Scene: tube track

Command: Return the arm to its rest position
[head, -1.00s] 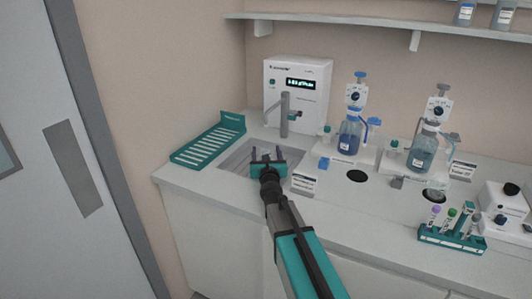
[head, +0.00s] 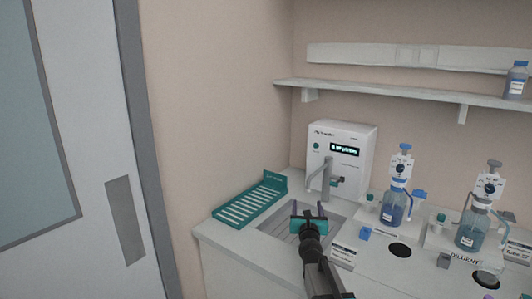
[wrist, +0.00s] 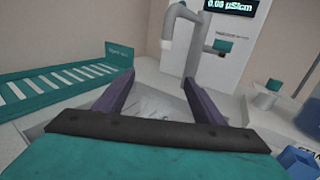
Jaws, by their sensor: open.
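My gripper (head: 308,210) is open and empty, with its two purple fingers apart. It is over the sink (head: 283,231) in the counter, in front of the grey tap (head: 327,178). In the wrist view, my gripper (wrist: 172,92) shows its fingers spread on either side of the basin, with nothing between them. My arm reaches up from the bottom of the head view.
A teal drying rack (head: 250,203) lies left of the sink. A white water unit (head: 340,152) stands behind it. Bottles with blue liquid (head: 393,208) stand to the right. A shelf (head: 400,93) runs above. A blue cap or block (head: 365,233) is right of the gripper.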

